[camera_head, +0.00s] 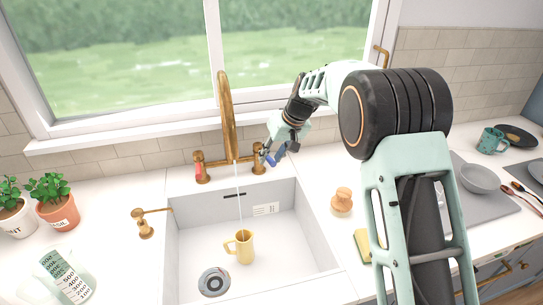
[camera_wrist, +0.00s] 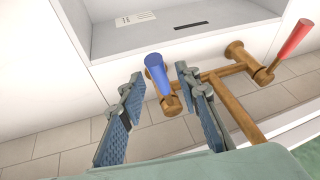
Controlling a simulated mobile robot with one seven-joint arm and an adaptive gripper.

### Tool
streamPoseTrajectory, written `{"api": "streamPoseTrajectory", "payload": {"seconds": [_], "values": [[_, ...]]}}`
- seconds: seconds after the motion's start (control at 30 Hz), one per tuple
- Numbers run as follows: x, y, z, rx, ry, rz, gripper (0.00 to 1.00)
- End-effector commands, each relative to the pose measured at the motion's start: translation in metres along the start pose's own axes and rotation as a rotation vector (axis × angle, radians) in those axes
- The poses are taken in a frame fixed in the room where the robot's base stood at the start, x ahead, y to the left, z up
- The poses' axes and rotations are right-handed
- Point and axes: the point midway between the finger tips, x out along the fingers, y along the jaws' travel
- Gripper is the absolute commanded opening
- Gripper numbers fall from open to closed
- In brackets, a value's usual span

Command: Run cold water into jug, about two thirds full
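The yellow jug (camera_head: 246,249) stands upright in the white sink (camera_head: 300,247), its handle to the left. A thin stream of water (camera_head: 239,200) runs from the brass tap (camera_head: 227,115) down to the jug; I cannot make out the water level inside. The blue tap handle (camera_head: 276,158) is at the right of the tap and the red handle (camera_head: 199,161) at the left. My gripper (camera_head: 268,152) is at the blue handle. In the wrist view, my gripper (camera_wrist: 155,105) is open, its fingers either side of the blue handle (camera_wrist: 158,73), with gaps showing.
A clear container with measuring marks (camera_head: 66,277) lies at the lower left, near two potted herbs (camera_head: 55,207). A brass dispenser (camera_head: 145,222) stands left of the sink. A wooden scrubber (camera_head: 342,200) and yellow sponge (camera_head: 362,246) are at its right. The drain (camera_head: 213,282) is left of the jug.

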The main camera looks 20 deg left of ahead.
Motion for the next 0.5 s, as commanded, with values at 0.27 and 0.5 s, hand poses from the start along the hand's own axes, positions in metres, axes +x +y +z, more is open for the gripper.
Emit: {"api": "streamPoseTrajectory", "payload": {"seconds": [0.27,0.5], "values": [[-0.043,0.001,-0.001,0.002,0.005,0.002,0.3],[-0.092,0.0,-0.001,0.0,0.003,0.0,0.3]]}}
